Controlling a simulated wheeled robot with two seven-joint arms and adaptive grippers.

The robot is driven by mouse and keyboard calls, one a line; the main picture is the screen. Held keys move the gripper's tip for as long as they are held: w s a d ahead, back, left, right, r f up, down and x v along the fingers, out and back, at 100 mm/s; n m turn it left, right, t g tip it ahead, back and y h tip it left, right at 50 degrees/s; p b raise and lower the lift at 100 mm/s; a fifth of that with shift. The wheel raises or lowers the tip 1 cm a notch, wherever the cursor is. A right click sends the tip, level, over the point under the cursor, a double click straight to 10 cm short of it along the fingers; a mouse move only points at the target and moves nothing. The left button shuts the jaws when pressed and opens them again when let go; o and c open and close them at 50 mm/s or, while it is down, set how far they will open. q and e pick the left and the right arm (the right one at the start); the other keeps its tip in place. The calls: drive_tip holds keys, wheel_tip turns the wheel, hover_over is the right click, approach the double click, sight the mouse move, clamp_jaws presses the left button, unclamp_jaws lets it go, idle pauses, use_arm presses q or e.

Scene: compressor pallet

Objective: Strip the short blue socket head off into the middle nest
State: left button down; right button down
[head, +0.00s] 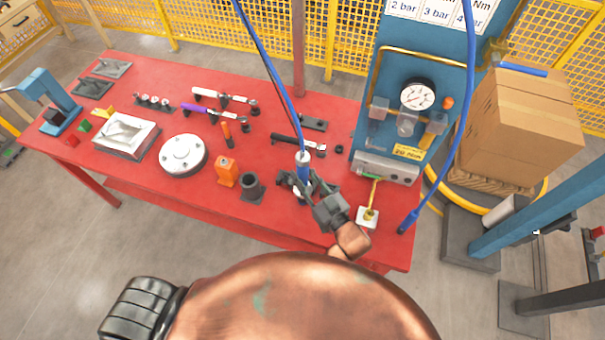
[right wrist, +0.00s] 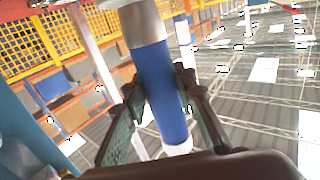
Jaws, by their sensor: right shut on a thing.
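My right gripper (head: 304,187) is shut around a blue-bodied tool with a silver collar (head: 303,160), which hangs upright on a blue hose above the red table. In the right wrist view the tool's blue body (right wrist: 160,85) sits between the two fingers (right wrist: 165,100), with silver at both ends. I cannot make out a separate short blue socket head; the tool's lower end is hidden behind the gripper in the head view. A dark fixture (head: 285,178) shows partly behind the gripper. I cannot tell which place is the middle nest.
On the red table (head: 215,195), an orange block (head: 226,171) and a dark cup (head: 251,187) stand left of the gripper. A white flange (head: 183,155) lies farther left. A blue gauge panel (head: 410,60) and a white pad with a yellow stem (head: 368,216) are at right.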

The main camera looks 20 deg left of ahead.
drive_tip(key=shift+w+r, duration=0.2)
drive_tip(key=shift+w, duration=1.55)
idle(0.8)
drive_tip(key=shift+w+d+p, duration=0.1)
drive_tip(key=shift+w+p, duration=0.35)
drive_tip(key=shift+w, duration=0.55)
idle(0.5)
drive_tip(key=shift+p, duration=0.3)
idle(0.6)
drive_tip(key=shift+r+p, duration=0.35)
drive_tip(key=shift+r, duration=0.1)
idle(0.4)
drive_tip(key=shift+r+p, duration=2.3)
drive_tip(key=shift+p, duration=0.05)
drive_tip(key=shift+r, duration=0.1)
